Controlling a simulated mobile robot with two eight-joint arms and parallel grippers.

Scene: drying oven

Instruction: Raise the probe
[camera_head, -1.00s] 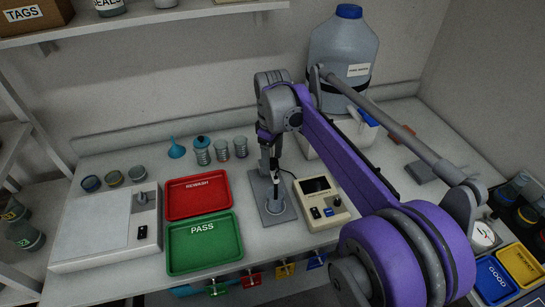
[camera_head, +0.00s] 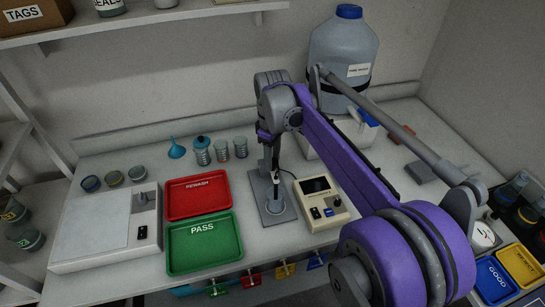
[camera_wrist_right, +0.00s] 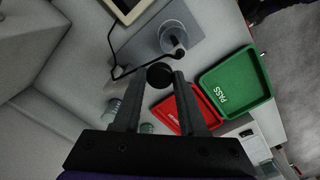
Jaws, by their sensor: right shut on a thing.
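The probe (camera_head: 276,178) is a thin dark upright piece over the grey stand base (camera_head: 287,212), with its lower end at a small clear beaker (camera_head: 273,206). Whether its tip is inside the beaker is too small to tell. My right gripper (camera_head: 268,160) comes down from above at the probe's upper part. In the right wrist view its two dark fingers (camera_wrist_right: 158,82) are shut on a round black knob (camera_wrist_right: 159,73), apparently the probe's top. The beaker (camera_wrist_right: 173,38) lies beyond the fingertips. My left gripper is out of view.
A meter with a display (camera_head: 321,199) stands right of the stand. A red REWASH tray (camera_head: 197,195) and a green PASS tray (camera_head: 204,243) lie to its left. Several cups and a blue funnel (camera_head: 176,149) stand behind. A large water jug (camera_head: 342,60) is at the back right.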

